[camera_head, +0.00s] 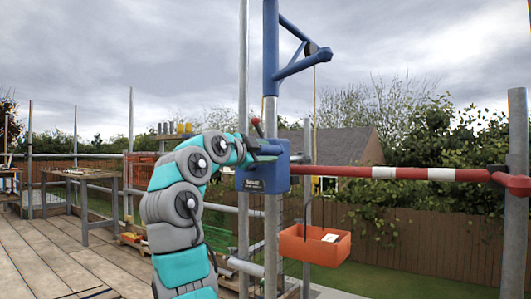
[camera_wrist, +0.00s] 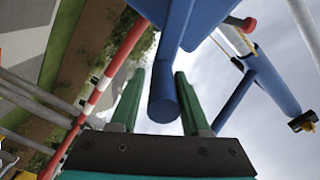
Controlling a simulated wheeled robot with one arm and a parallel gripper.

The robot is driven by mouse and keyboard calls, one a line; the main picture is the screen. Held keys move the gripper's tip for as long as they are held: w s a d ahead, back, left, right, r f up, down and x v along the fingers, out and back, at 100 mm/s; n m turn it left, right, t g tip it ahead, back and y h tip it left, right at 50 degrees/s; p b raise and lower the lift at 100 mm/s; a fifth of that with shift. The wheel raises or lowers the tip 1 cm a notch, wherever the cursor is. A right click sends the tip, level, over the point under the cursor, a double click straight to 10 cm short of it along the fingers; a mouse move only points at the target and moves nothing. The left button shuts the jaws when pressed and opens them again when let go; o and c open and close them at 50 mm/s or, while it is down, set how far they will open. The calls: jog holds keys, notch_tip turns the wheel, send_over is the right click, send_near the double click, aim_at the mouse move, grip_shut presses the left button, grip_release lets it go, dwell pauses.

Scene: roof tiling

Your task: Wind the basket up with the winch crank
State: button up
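The blue winch box (camera_head: 263,180) is fixed to the scaffold upright. A lever with a red knob (camera_head: 256,121) stands above it, and a red knob also shows in the wrist view (camera_wrist: 249,24). My gripper (camera_head: 255,147) is at the top of the winch box. In the wrist view its green fingers (camera_wrist: 160,76) are apart, with a blue round-ended bar (camera_wrist: 164,107) between them and gaps on both sides. I cannot tell whether this bar is the crank's handle. The orange basket (camera_head: 314,246) hangs low at the right, with a pale item in it.
The blue jib (camera_head: 290,65) rises above the winch, with its rope hanging down. A red-and-white rail (camera_head: 400,173) runs right from the winch. A wooden bench (camera_head: 85,175) stands on the plank deck (camera_head: 50,250) at left. The deck's middle left is clear.

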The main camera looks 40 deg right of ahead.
jog(key=o, duration=0.3)
jog(key=shift+b+v, duration=0.3)
jog(key=shift+v, duration=3.7)
jog(key=shift+r, duration=0.1)
jog(key=shift+b+v, duration=1.45)
jog(key=shift+v, duration=3.05)
